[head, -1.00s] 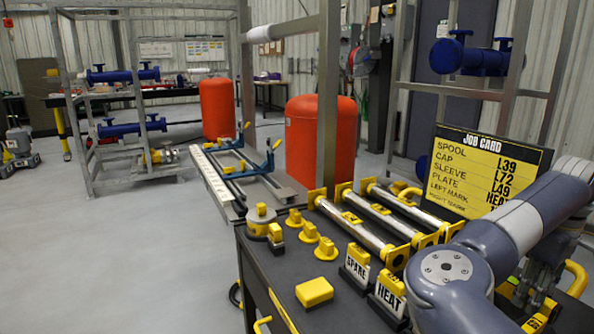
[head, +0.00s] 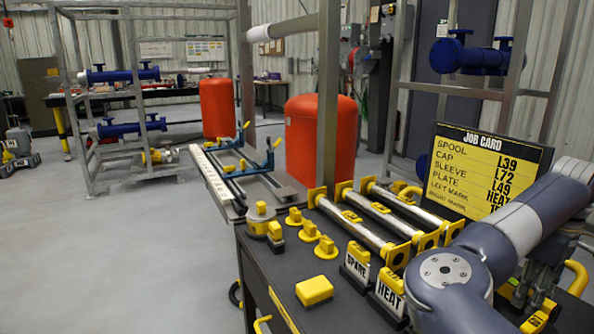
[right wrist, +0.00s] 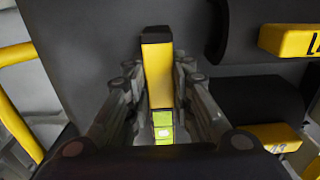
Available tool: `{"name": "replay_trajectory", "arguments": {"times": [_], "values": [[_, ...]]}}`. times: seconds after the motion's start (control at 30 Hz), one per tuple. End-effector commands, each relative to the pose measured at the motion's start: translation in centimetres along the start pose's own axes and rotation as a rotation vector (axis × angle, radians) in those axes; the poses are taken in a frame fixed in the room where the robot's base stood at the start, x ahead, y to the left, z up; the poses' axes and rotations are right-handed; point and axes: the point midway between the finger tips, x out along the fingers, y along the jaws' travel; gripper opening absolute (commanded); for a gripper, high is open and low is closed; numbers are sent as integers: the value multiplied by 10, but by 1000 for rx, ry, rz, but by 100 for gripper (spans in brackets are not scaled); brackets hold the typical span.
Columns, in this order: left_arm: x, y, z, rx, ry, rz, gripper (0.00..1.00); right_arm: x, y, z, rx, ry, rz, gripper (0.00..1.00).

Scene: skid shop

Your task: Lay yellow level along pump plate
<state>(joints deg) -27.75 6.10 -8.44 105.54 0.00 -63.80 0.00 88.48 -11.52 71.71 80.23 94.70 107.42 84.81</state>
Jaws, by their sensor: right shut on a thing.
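The yellow level (right wrist: 157,80) is a narrow yellow bar with a bright green vial (right wrist: 163,127), seen in the right wrist view. My right gripper (right wrist: 160,105) is shut on it, with a finger on each side. In the head view my right gripper (head: 535,290) is at the lower right, over the dark bench, partly hidden by my arm. A yellow piece (head: 540,317) shows beneath it. I cannot make out a pump plate for certain in either view. My left gripper is not in view.
The dark bench (head: 290,265) holds metal spools (head: 360,232) with yellow ends, yellow caps, a yellow block (head: 314,291) and SPARE and HEAT plates (head: 390,293). The job card (head: 486,172) stands behind. Beyond are a skid frame, orange tanks and open floor at left.

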Motion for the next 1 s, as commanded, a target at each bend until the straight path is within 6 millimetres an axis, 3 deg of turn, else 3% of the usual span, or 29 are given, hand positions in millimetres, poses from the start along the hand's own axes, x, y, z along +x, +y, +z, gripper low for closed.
{"name": "replay_trajectory", "arguments": {"times": [0.63, 1.0], "values": [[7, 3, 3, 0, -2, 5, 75, -6, 3, 3, 2, 1, 1, 0], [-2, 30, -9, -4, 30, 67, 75, -25, 34, 49, 19, -1, 2, 0]]}}
